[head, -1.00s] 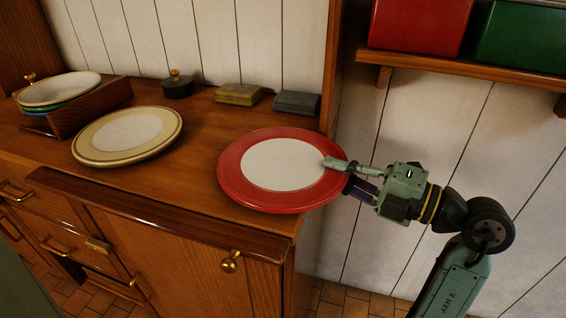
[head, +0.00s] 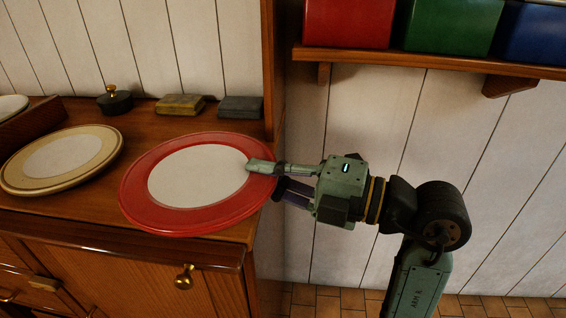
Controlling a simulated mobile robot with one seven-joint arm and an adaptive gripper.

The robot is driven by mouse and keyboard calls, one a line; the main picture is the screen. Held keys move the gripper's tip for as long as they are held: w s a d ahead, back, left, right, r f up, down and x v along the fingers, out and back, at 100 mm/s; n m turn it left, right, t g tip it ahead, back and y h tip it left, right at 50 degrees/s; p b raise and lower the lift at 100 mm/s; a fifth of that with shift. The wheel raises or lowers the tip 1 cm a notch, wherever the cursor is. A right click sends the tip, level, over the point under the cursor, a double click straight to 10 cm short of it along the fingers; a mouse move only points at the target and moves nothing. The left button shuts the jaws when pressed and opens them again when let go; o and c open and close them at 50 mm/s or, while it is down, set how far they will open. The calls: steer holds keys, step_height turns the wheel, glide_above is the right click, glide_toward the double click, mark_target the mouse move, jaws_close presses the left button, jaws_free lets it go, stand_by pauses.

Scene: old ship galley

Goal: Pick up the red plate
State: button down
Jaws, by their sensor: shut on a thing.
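The red plate (head: 140,200) has a wide red rim and a white centre. In the head view it is left of the middle, at the right end of the wooden counter. It looks slightly tilted and appears to be just above the counter top; any gap beneath it is hard to judge. My gripper (head: 262,178) comes from the right and is shut on the plate's right rim. One finger lies over the rim onto the white centre. The other finger is below the rim, its tip hidden by the plate.
A cream plate (head: 108,148) lies left on the counter (head: 90,222). A dark lidded pot (head: 115,103), a yellowish box (head: 180,105) and a grey box (head: 241,107) stand at the back. A shelf (head: 430,62) with red, green and blue containers is upper right.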

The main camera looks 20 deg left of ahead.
mark_target(228, 212)
steer(key=s, duration=0.2)
steer(key=s+b, duration=0.1)
steer(key=s, duration=0.1)
steer(key=shift+a+f, duration=0.15)
steer(key=b, duration=0.3)
steer(key=shift+s+b, duration=0.35)
steer(key=shift+b, duration=0.05)
steer(key=s+b, duration=0.1)
steer(key=b, duration=0.1)
steer(key=shift+s+b, duration=0.15)
steer(key=shift+b, duration=0.25)
steer(key=shift+s+a+r+b, duration=0.1)
steer(key=shift+s+r+b, duration=0.15)
steer(key=shift+s, duration=0.25)
steer(key=shift+s+a+r+b, duration=0.15)
steer(key=shift+s+b, duration=0.15)
steer(key=shift+s, duration=0.15)
steer(key=shift+s+d+r+b, duration=0.1)
steer(key=shift+s+r+b, duration=0.15)
steer(key=shift+s, duration=0.25)
